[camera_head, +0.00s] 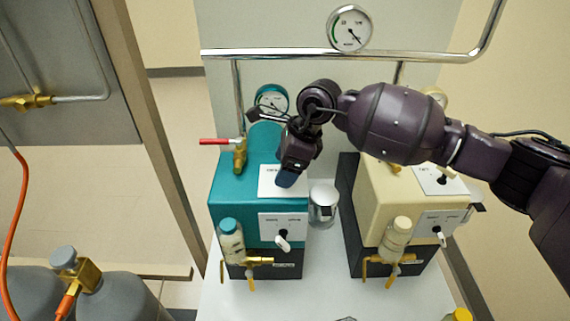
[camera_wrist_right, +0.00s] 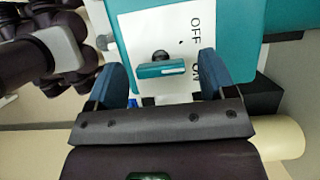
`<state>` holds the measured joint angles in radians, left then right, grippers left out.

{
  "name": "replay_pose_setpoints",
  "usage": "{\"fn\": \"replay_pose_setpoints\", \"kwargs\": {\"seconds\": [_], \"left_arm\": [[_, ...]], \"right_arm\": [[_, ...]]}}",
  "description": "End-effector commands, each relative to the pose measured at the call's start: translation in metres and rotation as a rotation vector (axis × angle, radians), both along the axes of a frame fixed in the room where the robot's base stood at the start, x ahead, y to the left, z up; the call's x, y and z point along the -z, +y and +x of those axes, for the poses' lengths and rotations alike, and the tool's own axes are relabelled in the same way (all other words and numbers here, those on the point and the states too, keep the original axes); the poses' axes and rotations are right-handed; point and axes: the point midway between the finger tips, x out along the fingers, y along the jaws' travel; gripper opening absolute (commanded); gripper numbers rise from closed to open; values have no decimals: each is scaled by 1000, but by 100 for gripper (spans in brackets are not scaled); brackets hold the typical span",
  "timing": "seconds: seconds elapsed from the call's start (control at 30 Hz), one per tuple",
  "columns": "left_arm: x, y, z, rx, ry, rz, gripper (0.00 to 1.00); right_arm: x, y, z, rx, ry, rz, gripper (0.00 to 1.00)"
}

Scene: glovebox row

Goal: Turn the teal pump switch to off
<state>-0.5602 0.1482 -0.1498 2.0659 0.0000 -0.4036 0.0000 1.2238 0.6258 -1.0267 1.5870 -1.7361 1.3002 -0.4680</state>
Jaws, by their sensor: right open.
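The teal pump (camera_head: 235,190) stands left of centre in the head view, with a white plate (camera_head: 267,188) on its top. My right gripper (camera_head: 287,178) reaches down over this plate and hides its switch there. In the right wrist view, the teal switch (camera_wrist_right: 160,70) sits on the white plate (camera_wrist_right: 155,25), with OFF printed above and ON partly hidden below. My right gripper (camera_wrist_right: 163,68) is open, one blue finger on each side of the switch. I cannot tell whether they touch it. My left gripper is not in view.
A cream pump (camera_head: 375,200) stands to the right, with a silver-lidded jar (camera_head: 323,204) between the pumps. A red-handled valve (camera_head: 238,152), a gauge (camera_head: 271,101) and a chrome pipe (camera_head: 270,54) are close behind. A white-handled switch (camera_head: 283,240) is on the teal pump's front.

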Motion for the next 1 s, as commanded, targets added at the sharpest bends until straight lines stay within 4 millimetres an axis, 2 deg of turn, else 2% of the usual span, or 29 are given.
{"fn": "replay_pose_setpoints", "kwargs": {"seconds": [0.2, 0.53, 0.77, 1.0], "left_arm": [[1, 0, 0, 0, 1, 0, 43], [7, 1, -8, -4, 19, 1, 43], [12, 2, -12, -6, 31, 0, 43], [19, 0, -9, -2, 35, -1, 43]], "right_arm": [[0, 0, 0, 0, 0, 0, 77], [0, 0, 0, 0, 0, 1, 27], [1, 0, 0, -25, 0, 1, 27], [4, 1, 1, -144, 3, 1, 27]]}}
